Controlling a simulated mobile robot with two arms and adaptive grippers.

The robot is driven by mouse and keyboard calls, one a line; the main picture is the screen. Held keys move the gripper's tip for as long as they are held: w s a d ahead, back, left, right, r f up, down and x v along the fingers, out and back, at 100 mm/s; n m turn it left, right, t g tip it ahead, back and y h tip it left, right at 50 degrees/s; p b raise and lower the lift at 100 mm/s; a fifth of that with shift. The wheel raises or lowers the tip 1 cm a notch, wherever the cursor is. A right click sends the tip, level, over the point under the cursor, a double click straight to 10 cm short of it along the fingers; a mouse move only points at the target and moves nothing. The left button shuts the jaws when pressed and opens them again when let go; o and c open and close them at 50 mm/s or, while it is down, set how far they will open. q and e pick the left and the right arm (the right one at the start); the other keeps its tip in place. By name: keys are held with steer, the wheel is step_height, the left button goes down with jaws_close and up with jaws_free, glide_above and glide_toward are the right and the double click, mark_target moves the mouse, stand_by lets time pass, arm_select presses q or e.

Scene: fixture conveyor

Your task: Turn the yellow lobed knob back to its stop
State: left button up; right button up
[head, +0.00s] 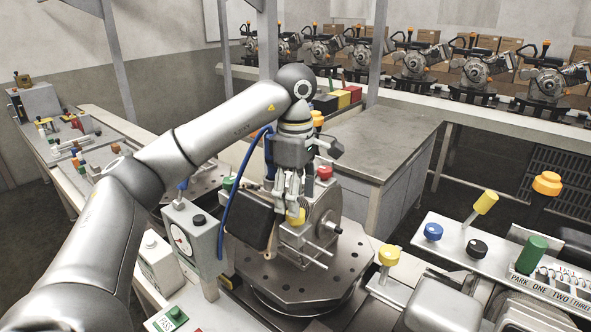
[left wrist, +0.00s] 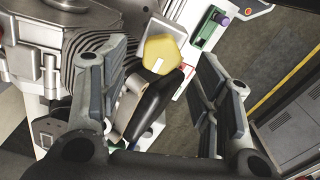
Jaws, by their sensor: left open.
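A yellow lobed knob (left wrist: 162,54) with a white mark on its face shows in the left wrist view, at the upper middle between the two finger lines. In the head view, a yellow knob (head: 296,217) shows right below the fingers of my left gripper (head: 291,196), partly covered by them. In the left wrist view, the left gripper (left wrist: 160,85) has its fingers wide apart, with no visible contact on the knob. A black handle (left wrist: 152,106) lies just below the knob there. My right gripper is not in view.
The grey machine block stands on a round drilled plate (head: 345,272). A gauge box (head: 193,236) is close on its left. Another yellow knob (head: 389,256) stands at the right, beside a panel with coloured knobs (head: 460,240). A grey bench (head: 385,143) lies behind.

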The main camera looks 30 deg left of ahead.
arm_select(q)
step_height(320, 180, up, 8)
steer(key=shift+r, duration=0.15)
stand_by(0.4)
stand_by(0.5)
